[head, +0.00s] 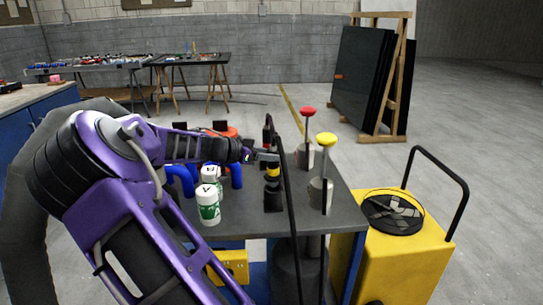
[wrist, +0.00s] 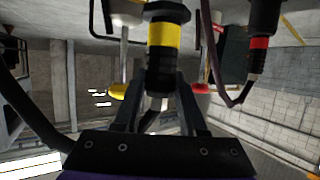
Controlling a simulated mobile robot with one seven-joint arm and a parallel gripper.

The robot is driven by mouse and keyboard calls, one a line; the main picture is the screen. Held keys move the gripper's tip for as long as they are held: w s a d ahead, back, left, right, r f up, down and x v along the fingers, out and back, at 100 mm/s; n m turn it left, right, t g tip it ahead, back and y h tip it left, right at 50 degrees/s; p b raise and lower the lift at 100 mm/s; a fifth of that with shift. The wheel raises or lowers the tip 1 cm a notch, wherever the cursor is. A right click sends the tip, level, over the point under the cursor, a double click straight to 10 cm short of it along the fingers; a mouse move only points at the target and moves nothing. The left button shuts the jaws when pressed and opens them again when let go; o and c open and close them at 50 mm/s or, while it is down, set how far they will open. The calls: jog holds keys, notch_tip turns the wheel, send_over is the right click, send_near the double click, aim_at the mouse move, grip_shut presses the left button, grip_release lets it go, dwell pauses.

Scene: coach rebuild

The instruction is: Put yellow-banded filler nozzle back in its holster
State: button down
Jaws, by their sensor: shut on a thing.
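The yellow-banded filler nozzle (head: 272,172) is black with a yellow ring and stands roughly upright over the dark table. In the wrist view the nozzle (wrist: 164,38) fills the space between the fingers. My gripper (head: 266,156) is shut on it, and its two fingers (wrist: 160,95) show on either side of the nozzle's narrow part. A black block-like piece (head: 274,196), perhaps the holster, is directly below the nozzle in the head view. I cannot tell whether the nozzle is inside it or above it.
A red-banded nozzle (wrist: 260,42) hangs close by with a dark hose. Posts with a yellow knob (head: 326,139) and a red knob (head: 308,111) stand right of the nozzle. White bottles (head: 208,205) and blue pipes (head: 236,176) are left. A yellow cart (head: 405,265) stands right.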

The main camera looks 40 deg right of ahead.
aim_at(269, 167)
jog(key=shift+f, duration=0.65)
jog(key=shift+f, duration=0.15)
jog(key=shift+f, duration=0.5)
jog(key=shift+f, duration=0.6)
dwell(0.5)
jog(key=shift+c, duration=1.9)
grip_release()
jog(key=shift+f, duration=0.1)
jog(key=shift+o, duration=0.2)
jog(key=o, duration=0.3)
jog(key=shift+o, duration=0.2)
